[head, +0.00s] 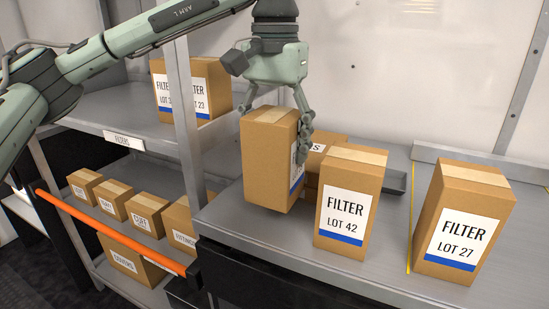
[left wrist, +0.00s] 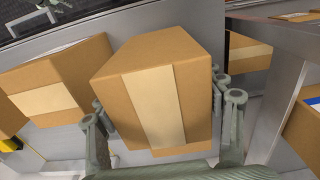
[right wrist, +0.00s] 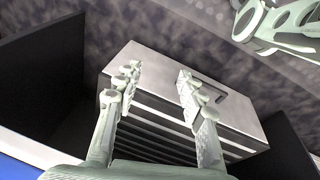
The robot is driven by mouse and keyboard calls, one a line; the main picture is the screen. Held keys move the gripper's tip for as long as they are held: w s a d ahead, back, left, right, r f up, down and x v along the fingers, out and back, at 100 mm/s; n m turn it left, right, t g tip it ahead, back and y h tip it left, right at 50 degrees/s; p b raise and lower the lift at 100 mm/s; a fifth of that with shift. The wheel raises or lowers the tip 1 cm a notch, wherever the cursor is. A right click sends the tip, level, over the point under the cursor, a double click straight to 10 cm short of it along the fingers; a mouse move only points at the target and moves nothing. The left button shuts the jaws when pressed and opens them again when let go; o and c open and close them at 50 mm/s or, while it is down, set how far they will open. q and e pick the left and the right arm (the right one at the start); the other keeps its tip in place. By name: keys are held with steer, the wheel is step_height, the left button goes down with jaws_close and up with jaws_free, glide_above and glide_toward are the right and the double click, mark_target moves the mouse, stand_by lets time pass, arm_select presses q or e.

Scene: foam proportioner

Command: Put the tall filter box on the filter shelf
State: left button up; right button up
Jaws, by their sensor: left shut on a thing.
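The tall filter box (head: 265,165) is a brown carton with a tan tape strip and a blue-edged label turned mostly away. My left gripper (head: 282,125) is shut on it from above, with fingers on opposite sides. The box is upright at the left end of the grey counter; I cannot tell if its base touches. The left wrist view shows the box top (left wrist: 150,95) between the fingers. The filter shelf (head: 95,118), labelled FILTERS, is to the left, beyond a metal post. My right gripper (right wrist: 158,75) is open and empty in the right wrist view.
Two filter boxes (head: 190,85) stand at the shelf's right part; its left part is bare. LOT 42 (head: 347,200) and LOT 27 (head: 463,225) boxes stand on the counter (head: 395,235). The post (head: 187,120) and orange rail (head: 110,230) are close by. Small boxes (head: 145,212) fill the lower shelf.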

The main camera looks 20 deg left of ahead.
arm_select(q)
steer(key=shift+f, duration=1.65)
steer(key=shift+f, duration=0.15)
steer(key=o, duration=1.2)
